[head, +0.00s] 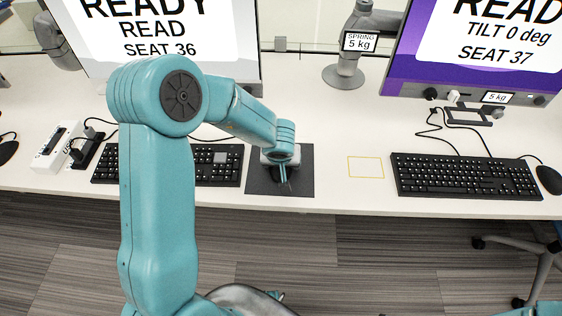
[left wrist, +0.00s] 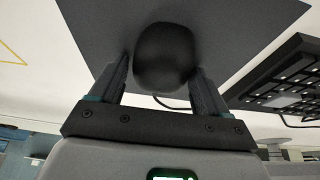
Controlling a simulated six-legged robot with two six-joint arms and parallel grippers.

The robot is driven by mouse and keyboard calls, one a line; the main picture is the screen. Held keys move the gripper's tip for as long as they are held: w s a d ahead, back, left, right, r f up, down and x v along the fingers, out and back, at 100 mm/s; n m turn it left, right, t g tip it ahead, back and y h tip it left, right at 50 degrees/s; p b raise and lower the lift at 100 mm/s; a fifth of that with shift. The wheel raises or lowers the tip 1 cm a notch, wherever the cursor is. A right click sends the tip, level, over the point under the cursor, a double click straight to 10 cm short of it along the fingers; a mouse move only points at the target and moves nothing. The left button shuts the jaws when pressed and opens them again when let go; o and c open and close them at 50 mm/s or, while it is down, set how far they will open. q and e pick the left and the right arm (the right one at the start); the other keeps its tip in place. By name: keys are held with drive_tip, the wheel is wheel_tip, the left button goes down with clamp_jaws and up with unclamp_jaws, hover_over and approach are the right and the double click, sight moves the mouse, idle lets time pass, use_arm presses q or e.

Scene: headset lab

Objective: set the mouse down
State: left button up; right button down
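The dark, rounded mouse (left wrist: 165,52) sits between the two fingers of my left gripper (left wrist: 162,72) in the left wrist view. The fingers lie close along both its sides and look shut on it. In the head view my left gripper (head: 282,168) points down over the dark grey mouse mat (head: 303,168), right of the keyboard (head: 222,169). The mat also fills the upper middle of the left wrist view (left wrist: 95,22). Whether the mouse touches the mat is hard to tell. My right gripper is out of view.
A yellow outlined square (head: 365,167) is bare on the desk, right of the mat. Beyond it are another keyboard (head: 465,176) and mouse (head: 549,179). Two monitors stand behind. A USB box (head: 60,146) lies at left. The desk's front edge is close to the mat.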

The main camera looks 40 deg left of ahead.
use_arm(q)
drive_tip(key=shift+o, duration=0.3)
drive_tip(key=shift+r, duration=0.2)
drive_tip(key=p+v, duration=0.6)
drive_tip(key=v, duration=0.6)
drive_tip(key=shift+w, duration=0.1)
